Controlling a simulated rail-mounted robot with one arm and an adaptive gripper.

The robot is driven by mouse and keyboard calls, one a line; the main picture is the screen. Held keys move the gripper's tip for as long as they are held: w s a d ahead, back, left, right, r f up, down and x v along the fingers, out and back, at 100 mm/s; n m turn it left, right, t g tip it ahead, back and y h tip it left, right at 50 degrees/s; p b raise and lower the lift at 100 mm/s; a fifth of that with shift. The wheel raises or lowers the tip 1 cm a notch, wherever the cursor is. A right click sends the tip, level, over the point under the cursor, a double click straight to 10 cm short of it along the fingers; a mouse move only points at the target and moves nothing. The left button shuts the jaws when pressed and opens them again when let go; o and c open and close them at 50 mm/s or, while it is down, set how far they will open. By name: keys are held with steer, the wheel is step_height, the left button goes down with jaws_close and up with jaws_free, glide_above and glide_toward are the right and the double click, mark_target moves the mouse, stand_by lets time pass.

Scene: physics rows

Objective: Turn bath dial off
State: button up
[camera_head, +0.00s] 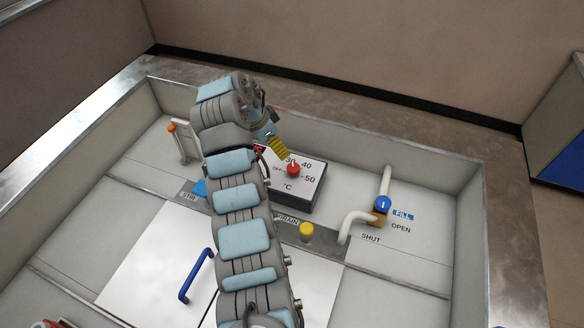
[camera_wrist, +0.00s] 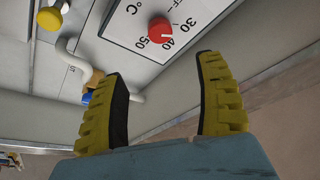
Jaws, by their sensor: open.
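The bath dial is a red round knob (camera_head: 293,170) on a white panel (camera_head: 312,188) marked OFF, 30, 40, 50 and °C. The wrist view shows the knob (camera_wrist: 160,30) at the top, with a pale mark on its lower edge that seems to face the 40. My gripper (camera_head: 281,150) is just up and left of the knob in the head view. In the wrist view its yellow fingers (camera_wrist: 162,68) are spread wide, with nothing between them. The knob lies beyond the fingertips, apart from them. My arm hides part of the panel's left side in the head view.
A blue fill valve (camera_head: 382,204) with white pipes stands at the right, by the labels FILL, OPEN and SHUT. A yellow drain knob (camera_head: 306,231) is below the panel. A blue handle (camera_head: 196,276) is on the white lid. Raised walls enclose the basin.

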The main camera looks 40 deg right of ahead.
mark_target(293, 167)
steer(key=x, duration=1.5)
steer(key=shift+d+f+b, duration=0.1)
steer(key=shift+f+b, duration=0.1)
steer(key=shift+b, duration=0.15)
steer(key=c, duration=1.2)
